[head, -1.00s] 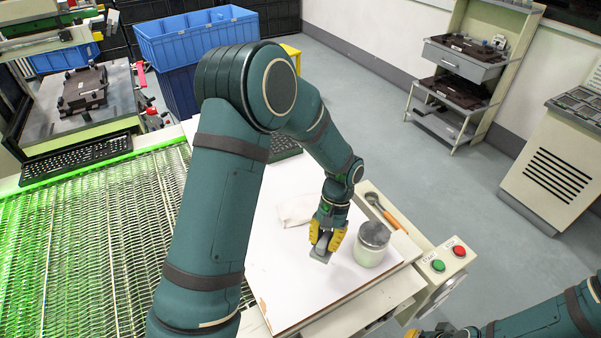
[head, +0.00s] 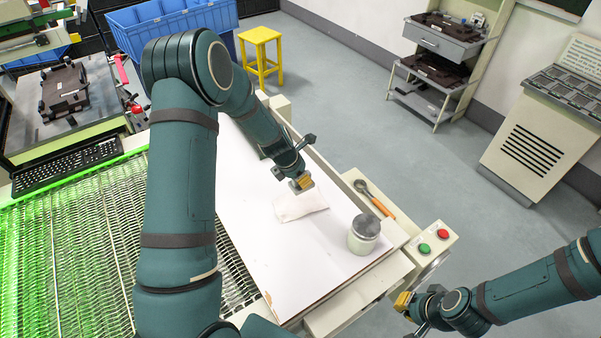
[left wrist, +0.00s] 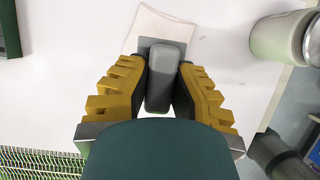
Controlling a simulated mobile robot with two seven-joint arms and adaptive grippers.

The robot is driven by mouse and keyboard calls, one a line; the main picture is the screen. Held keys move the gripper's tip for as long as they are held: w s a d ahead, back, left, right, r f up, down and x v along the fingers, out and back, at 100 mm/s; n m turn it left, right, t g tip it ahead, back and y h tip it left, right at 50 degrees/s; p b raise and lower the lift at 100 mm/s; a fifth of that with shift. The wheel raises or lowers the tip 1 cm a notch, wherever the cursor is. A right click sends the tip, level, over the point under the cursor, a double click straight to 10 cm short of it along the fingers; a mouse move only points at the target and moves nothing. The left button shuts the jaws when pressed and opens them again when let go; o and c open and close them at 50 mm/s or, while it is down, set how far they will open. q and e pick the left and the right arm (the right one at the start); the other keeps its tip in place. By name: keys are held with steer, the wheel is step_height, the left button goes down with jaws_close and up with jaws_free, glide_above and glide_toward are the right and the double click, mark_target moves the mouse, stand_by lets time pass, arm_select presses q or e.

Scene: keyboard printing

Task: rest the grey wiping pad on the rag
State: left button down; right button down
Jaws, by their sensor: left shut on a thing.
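My left gripper (head: 301,184) is above the white board, at the far edge of the rag. In the left wrist view its yellow fingers (left wrist: 160,85) are shut on the grey wiping pad (left wrist: 163,75). The pad's flat plate shows in front of the rag (left wrist: 152,25); whether it touches the rag I cannot tell. The pale rag (head: 300,205) lies flat on the board in the head view. My right gripper (head: 403,302) is out to the lower right, apart from the board; its fingers are too small to judge.
A jar with a grey lid (head: 364,233) stands near the board's right corner. A wooden-handled tool (head: 374,198) lies beyond it, by a button box (head: 430,242). The white board (head: 260,245) is largely clear. A black keyboard (head: 70,165) lies at the left.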

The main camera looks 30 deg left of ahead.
arm_select(q)
steer(key=shift+a+f, duration=0.15)
steer(key=shift+a, duration=0.05)
step_height(320, 180, down, 4)
steer(key=b, duration=0.3)
steer(key=shift+b, duration=0.35)
steer(key=shift+f+b, duration=1.05)
steer(key=shift+f, duration=0.4)
steer(key=shift+f+b, duration=0.6)
steer(key=shift+f, duration=0.2)
steer(key=c, duration=0.9)
jaws_free()
step_height(320, 180, up, 7)
steer(key=p, duration=0.6)
